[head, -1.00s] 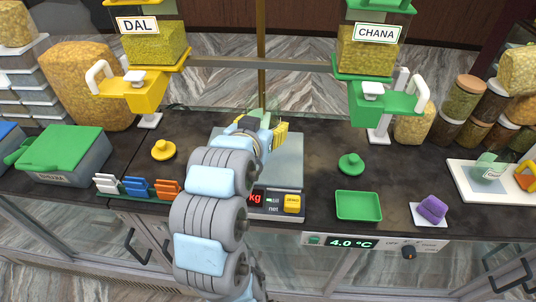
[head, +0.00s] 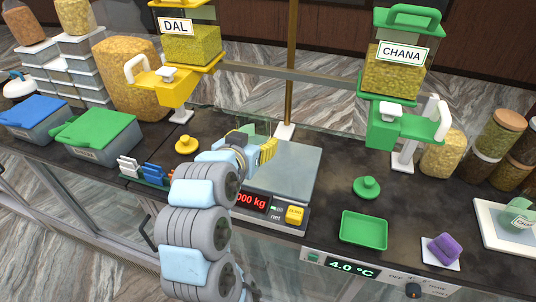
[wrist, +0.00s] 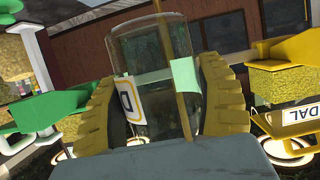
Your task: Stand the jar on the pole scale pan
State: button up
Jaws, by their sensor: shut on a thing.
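A clear jar (wrist: 152,62) with a white label and a pale green tag stands between the two ribbed yellow fingers of my gripper (wrist: 165,105) in the wrist view. The fingers are shut on it. In the head view my gripper (head: 254,150) is over the left side of the scale's flat grey pan (head: 297,168). There the jar is mostly hidden by my gripper; a greenish bit shows behind it. The bare part of the pan looks empty. The scale's red display (head: 252,201) is partly covered by my arm and its visible part reads 000 kg.
A brass post (head: 291,60) rises behind the pan. The yellow DAL dispenser (head: 165,85) stands left, the green CHANA dispenser (head: 385,120) right. A yellow knobbed weight (head: 187,145), a green one (head: 366,187) and a green tray (head: 363,229) flank the scale.

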jog(key=w+d+f+p, duration=0.1)
jog(key=w+f, duration=0.1)
jog(key=w, duration=0.1)
jog(key=w+d+f+p, duration=0.1)
jog(key=w+f, duration=0.2)
jog(key=w+d+f+p, duration=0.1)
jog(key=w+f, duration=0.2)
jog(key=shift+w+f, duration=0.1)
jog(key=shift+w, duration=0.15)
jog(key=shift+f+p, duration=0.85)
jog(key=shift+f, duration=0.7)
jog(key=shift+f, duration=0.15)
jog(key=o, duration=1.3)
jog(key=shift+r, duration=0.2)
jog(key=shift+b+v, duration=1.35)
jog(key=shift+v, duration=4.6)
